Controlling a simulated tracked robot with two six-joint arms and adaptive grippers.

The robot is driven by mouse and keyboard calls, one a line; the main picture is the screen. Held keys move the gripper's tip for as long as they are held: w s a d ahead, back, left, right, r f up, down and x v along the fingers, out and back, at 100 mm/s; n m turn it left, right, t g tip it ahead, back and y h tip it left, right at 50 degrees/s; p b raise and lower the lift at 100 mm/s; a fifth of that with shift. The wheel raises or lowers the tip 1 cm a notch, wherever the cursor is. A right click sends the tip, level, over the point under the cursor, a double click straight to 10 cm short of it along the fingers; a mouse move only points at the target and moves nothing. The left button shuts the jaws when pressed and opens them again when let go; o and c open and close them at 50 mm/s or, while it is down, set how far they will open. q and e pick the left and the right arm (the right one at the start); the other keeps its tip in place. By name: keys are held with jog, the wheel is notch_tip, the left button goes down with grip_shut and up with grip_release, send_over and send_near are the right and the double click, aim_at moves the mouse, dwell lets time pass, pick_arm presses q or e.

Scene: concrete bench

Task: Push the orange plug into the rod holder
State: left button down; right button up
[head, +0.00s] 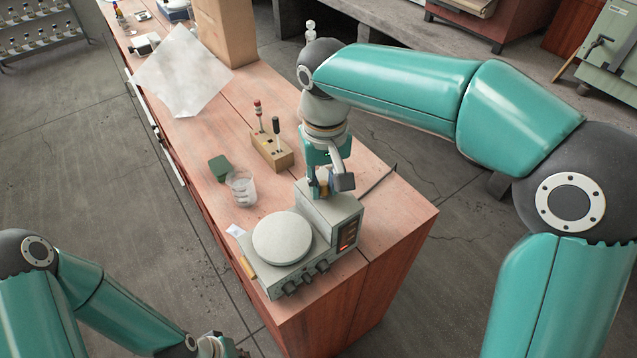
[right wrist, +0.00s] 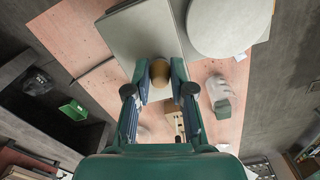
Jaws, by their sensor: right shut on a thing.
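My right gripper (head: 327,188) points down at the back box of the hot plate (head: 330,212). In the right wrist view its jaws (right wrist: 160,85) are shut on a brownish-orange round plug (right wrist: 160,72), beside the pale box (right wrist: 140,35). In the head view the fingers mostly cover the plug. I cannot make out the rod holder's opening, nor tell whether the plug is in it. My left gripper (head: 222,347) is low in the head view, cut off by the bottom edge and away from the bench; its jaws are unclear.
The round white plate (head: 282,238) is in front of the box. A clear beaker (head: 241,188), a green block (head: 218,168) and a wooden block with upright rods (head: 270,152) stand behind on the bench. A dark cable (head: 380,180) lies right of the gripper.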

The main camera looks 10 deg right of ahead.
aim_at(324, 184)
jog(key=shift+f, duration=0.15)
jog(key=o, duration=1.2)
jog(key=shift+c, duration=0.2)
jog(key=shift+w, duration=0.1)
jog(key=shift+r+p, duration=3.3)
jog(key=shift+r, duration=0.3)
